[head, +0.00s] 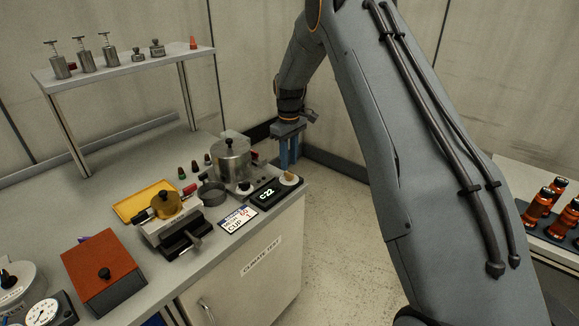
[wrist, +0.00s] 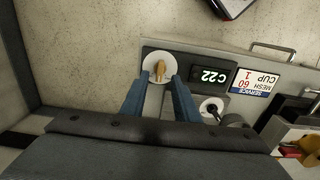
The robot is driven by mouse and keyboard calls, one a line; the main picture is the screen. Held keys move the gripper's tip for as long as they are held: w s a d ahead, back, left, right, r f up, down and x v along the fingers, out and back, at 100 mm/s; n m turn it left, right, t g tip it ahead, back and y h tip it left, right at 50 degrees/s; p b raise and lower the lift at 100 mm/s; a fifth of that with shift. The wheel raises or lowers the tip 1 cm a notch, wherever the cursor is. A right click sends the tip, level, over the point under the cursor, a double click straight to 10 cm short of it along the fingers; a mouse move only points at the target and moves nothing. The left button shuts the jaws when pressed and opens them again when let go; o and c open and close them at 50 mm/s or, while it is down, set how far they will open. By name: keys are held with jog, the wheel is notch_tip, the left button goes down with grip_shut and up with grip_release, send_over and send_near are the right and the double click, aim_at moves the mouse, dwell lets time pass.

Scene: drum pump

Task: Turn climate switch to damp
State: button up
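The climate switch (head: 290,178) is a tan knob on a white round dial at the right end of the dark panel by the bench corner. In the wrist view the knob (wrist: 160,70) points roughly up and down the picture. Its position markings are too small to read. My gripper (head: 289,165) has two blue fingers, pointing down above the dial's far side in the head view. In the wrist view the gripper (wrist: 159,80) is open, with its fingertips apart at either side of the knob. I cannot tell whether they touch it.
A display reading C22 (wrist: 208,76) sits beside the dial, with a black knob (wrist: 211,108) near it. A metal pot (head: 231,160) stands close behind. A "service cup mesh 60" label (head: 238,220) lies left of the display. Open floor (head: 335,225) lies right of the bench.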

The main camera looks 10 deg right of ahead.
aim_at(289, 176)
jog(key=shift+f+p, duration=0.65)
jog(key=shift+f, duration=1.45)
grip_shut()
